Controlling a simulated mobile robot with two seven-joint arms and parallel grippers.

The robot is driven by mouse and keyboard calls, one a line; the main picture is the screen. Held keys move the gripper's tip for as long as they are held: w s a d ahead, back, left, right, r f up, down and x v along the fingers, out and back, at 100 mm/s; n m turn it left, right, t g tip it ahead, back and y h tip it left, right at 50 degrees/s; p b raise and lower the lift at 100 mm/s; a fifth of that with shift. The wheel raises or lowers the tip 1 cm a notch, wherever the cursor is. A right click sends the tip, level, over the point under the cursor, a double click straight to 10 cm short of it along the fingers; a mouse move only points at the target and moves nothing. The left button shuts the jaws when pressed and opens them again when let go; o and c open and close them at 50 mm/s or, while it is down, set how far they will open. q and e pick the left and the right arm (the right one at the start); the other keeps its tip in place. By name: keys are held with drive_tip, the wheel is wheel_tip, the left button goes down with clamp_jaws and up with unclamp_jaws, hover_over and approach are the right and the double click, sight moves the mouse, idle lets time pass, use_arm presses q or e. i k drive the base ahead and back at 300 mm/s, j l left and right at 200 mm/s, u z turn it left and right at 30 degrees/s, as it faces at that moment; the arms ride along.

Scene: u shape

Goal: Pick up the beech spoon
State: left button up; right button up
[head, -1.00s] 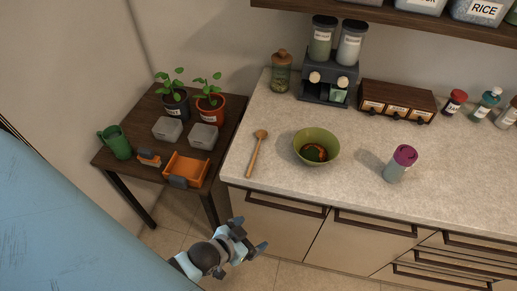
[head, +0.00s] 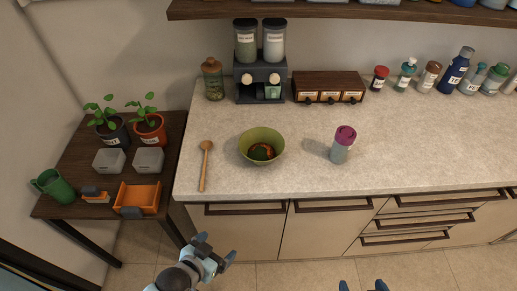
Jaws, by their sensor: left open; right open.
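The beech spoon (head: 204,167) lies on the stone-coloured counter near its left end, bowl end toward the wall, handle toward the front edge. It lies left of a green bowl (head: 274,155) and apart from it. My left gripper (head: 216,254) is open and empty, in front of the counter and below the spoon in the picture. My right gripper (head: 362,287) shows only its fingertips at the bottom edge, open, well right of the spoon.
The counter (head: 300,182) is clear around the spoon. A shaker with a purple lid (head: 342,144), a dispenser (head: 261,78), a drawer box (head: 328,87) and a jar (head: 213,80) stand on it. A dark side table (head: 81,170) with pots and an orange tray (head: 138,198) is at left.

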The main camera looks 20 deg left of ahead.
sight(207, 144)
drive_tip(key=k+j+z, duration=0.15)
drive_tip(key=j, duration=0.25)
drive_tip(key=j+z, duration=0.1)
drive_tip(key=j, duration=0.25)
drive_tip(key=k+j+z, duration=0.15)
drive_tip(key=j, duration=0.2)
drive_tip(key=k+j+z, duration=0.15)
drive_tip(key=j, duration=0.2)
